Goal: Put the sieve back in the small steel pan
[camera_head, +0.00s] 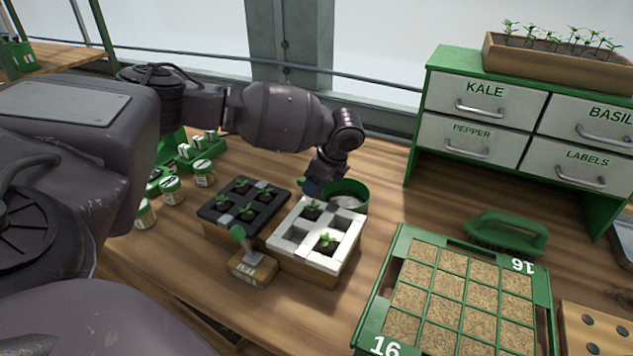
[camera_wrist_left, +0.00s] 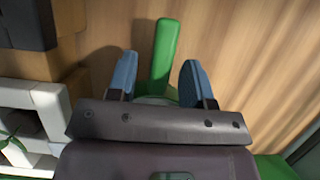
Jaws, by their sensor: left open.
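The sieve (camera_head: 347,194) is a round green rim with a pale grey inside, on the wooden bench just behind the white seedling tray. Its green handle (camera_wrist_left: 162,55) shows in the left wrist view. My left gripper (camera_head: 312,187) is low beside the sieve. In the left wrist view my left gripper (camera_wrist_left: 155,80) is open, with the handle between its two blue fingers and a gap on each side. The rest of the sieve is mostly hidden by the gripper body. I cannot make out the small steel pan for certain. My right gripper is not in view.
A white seedling tray (camera_head: 288,246) and a black one (camera_head: 215,215) stand close by. A green sixteen-cell tray (camera_head: 384,290), a green brush (camera_head: 507,230) and a drawer cabinet (camera_head: 475,130) are to the right. A grey metal piece (camera_head: 622,240) shows at the right edge.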

